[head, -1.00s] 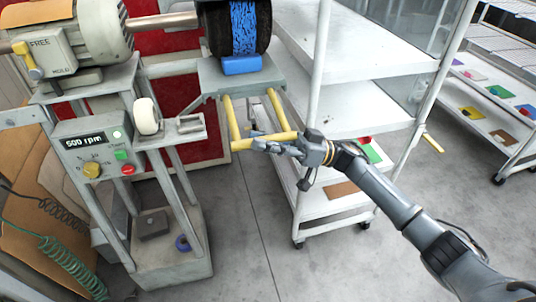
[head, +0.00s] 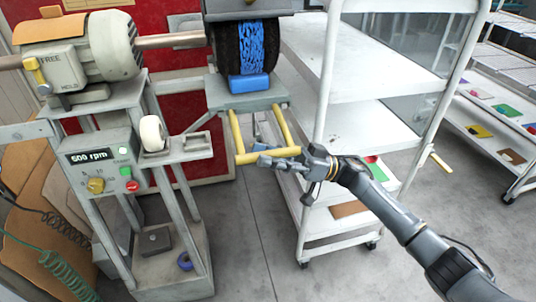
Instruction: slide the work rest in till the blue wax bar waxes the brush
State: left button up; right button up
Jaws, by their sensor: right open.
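The dark round brush (head: 226,55) hangs at the top centre, with blue streaks across its face. The blue wax bar (head: 249,84) lies on the grey work rest (head: 240,102), right at the brush's lower edge. From this angle I cannot tell if they touch. A yellow U-shaped handle (head: 238,137) sticks out from the front of the work rest. My right gripper (head: 277,159) is open at the handle's crossbar, with its fingers beside the right part of the bar. I cannot tell if they touch it. My left gripper is not in view.
A control box (head: 98,165) with an rpm display, a yellow knob and green and red buttons stands at the left, below the motor (head: 85,50). A white wheeled shelf (head: 375,105) stands close behind my right arm. Grey floor (head: 265,260) is clear in front.

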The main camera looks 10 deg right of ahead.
jog(key=shift+d, duration=0.15)
jog(key=v, duration=1.1)
jog(key=shift+d+f, duration=0.2)
jog(key=shift+d, duration=0.15)
dwell(0.7)
